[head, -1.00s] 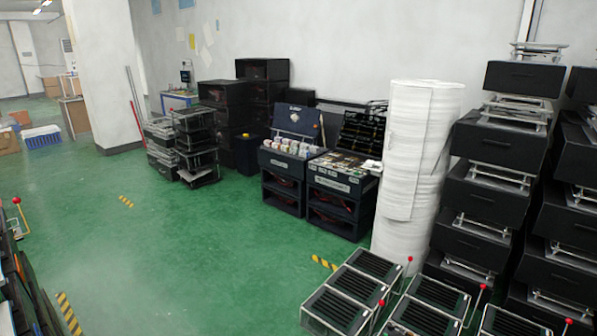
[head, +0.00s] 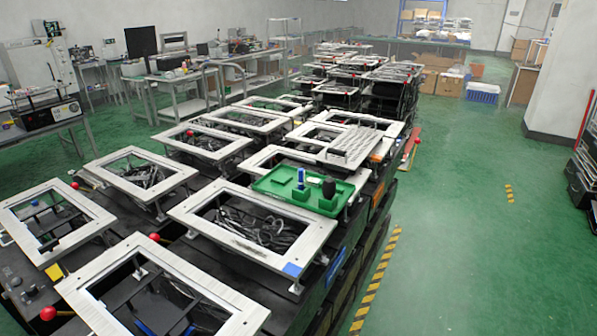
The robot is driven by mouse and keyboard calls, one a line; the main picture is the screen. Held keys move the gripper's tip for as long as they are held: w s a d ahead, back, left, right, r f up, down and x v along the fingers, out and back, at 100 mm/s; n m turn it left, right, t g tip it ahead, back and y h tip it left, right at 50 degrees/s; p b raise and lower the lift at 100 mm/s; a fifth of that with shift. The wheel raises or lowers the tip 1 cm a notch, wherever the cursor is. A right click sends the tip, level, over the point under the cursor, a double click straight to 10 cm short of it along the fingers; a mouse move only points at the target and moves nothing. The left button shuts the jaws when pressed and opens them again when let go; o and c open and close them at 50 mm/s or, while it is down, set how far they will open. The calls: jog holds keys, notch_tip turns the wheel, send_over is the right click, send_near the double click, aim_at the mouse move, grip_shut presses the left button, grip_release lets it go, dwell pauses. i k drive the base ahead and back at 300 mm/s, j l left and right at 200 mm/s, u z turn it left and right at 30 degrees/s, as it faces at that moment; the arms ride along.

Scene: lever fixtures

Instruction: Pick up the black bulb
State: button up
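A black bulb (head: 328,188) stands upright in a green tray (head: 283,203), near the tray's right side. A blue, narrower object (head: 301,178) stands to its left in the same tray. The tray rests on the metal-framed fixtures at the right edge of the long row, in the middle of the head view. My gripper is not in view.
Rows of fixtures with grey metal frames (head: 210,143) and red-knobbed levers (head: 48,313) fill the left and centre. A grey slotted block (head: 350,147) sits just behind the tray. Open green floor (head: 455,235) with yellow-black tape (head: 372,287) lies to the right.

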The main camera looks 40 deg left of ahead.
aim_at(328, 188)
jog(key=i+u, duration=0.35)
jog(key=i, duration=0.2)
jog(key=i+l+u, duration=0.1)
jog(key=i+u, duration=0.25)
jog(key=i, duration=0.25)
jog(key=i+l+u, duration=0.35)
jog(key=i, duration=0.2)
jog(key=i+u, duration=0.15)
jog(key=u, duration=0.25)
jog(key=i+u, duration=0.2)
jog(key=u, duration=0.2)
jog(key=i+u, duration=0.15)
jog(key=u, duration=0.3)
jog(key=i+l+u, duration=0.1)
jog(key=u, duration=0.3)
jog(key=i, duration=0.1)
